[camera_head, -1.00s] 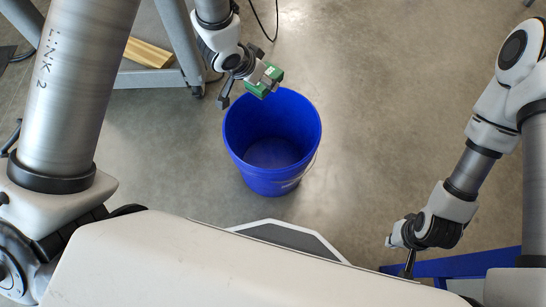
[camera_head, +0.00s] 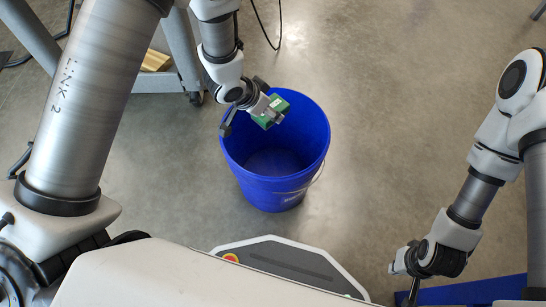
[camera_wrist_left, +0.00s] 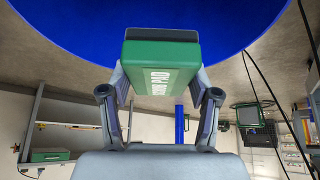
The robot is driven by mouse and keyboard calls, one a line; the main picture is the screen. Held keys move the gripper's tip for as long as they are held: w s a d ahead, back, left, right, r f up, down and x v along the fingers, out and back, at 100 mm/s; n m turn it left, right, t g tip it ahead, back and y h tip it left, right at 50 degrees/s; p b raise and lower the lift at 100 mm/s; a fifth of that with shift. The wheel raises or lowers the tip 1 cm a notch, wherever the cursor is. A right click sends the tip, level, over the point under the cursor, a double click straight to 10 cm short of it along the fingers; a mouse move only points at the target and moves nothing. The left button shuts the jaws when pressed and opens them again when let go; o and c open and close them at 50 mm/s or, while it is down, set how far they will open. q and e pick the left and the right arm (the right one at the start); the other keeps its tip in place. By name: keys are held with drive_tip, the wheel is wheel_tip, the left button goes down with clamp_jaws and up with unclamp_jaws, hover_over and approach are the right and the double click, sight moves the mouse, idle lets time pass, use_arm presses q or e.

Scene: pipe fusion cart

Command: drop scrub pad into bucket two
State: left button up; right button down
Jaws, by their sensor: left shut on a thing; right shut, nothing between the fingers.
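The scrub pad (camera_head: 271,111) is a green block with a dark face. My left gripper (camera_head: 262,108) is shut on it and holds it over the upper-left part of the bucket mouth in the head view. In the left wrist view the pad (camera_wrist_left: 161,72) sits between the fingertips, with the blue bucket (camera_wrist_left: 90,25) filling the picture above it. The blue bucket (camera_head: 275,190) stands upright on the floor and its visible inside is empty. My right gripper (camera_head: 412,292) is shut and empty at the lower right, partly cut from clear view.
A grey cart leg (camera_head: 183,50) with a caster stands left of the bucket. A wooden piece (camera_head: 155,60) lies by it. A black cable (camera_head: 265,28) hangs at the top. A blue surface (camera_head: 470,292) is at the lower right. Floor right of the bucket is clear.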

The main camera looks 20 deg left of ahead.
use_arm(q)
drive_tip(key=o, duration=1.4)
drive_tip(key=v, duration=1.2)
